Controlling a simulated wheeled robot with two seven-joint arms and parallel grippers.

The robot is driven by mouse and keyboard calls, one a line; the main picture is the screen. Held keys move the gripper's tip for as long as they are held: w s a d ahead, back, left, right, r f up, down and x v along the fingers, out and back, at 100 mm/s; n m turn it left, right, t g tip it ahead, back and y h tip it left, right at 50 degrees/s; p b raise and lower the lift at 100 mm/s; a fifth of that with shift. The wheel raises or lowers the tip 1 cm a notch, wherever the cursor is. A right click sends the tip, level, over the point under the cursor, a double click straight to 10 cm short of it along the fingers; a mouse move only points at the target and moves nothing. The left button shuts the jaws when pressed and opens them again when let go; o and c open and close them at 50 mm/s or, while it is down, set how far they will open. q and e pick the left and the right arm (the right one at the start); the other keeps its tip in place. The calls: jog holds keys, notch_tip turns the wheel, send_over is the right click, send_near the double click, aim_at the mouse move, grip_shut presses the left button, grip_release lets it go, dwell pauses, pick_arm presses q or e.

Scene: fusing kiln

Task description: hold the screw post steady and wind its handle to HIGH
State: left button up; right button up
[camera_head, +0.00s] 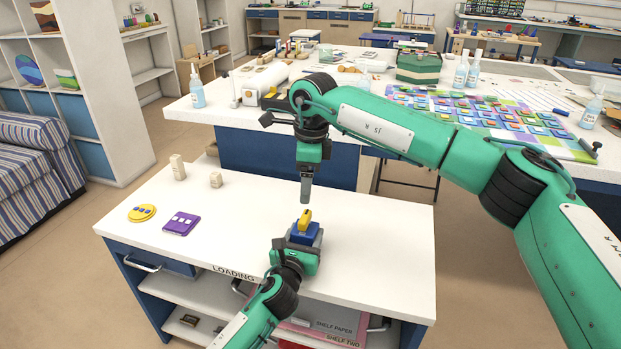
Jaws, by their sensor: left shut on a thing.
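The screw post (301,237) stands on the white loading table; its body is blue, with a yellow handle (305,220) on top. My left gripper (308,238) reaches in from the front and is shut on the post's blue body, low down. It hides part of the post's base. My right gripper (306,194) points down just above the yellow handle, with a small gap between them. Its fingers line up from this side, so I cannot see whether they are apart. No HIGH mark is readable here.
A yellow disc (142,212) and a purple plate (181,224) lie on the table's left, with two small beige blocks (178,167) (216,180) behind them. The table's right side is clear. A crowded workbench (204,113) stands behind.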

aim_at(305, 216)
jog(key=f+m, duration=0.1)
jog(key=f, duration=0.2)
jog(key=f+m, duration=0.1)
jog(key=f, duration=0.3)
jog(key=f+m, duration=0.1)
jog(key=f, duration=0.3)
jog(key=shift+w+a+f, duration=0.2)
jog(key=shift+w+f, duration=0.05)
jog(key=shift+w, duration=0.05)
jog(key=c, duration=1)
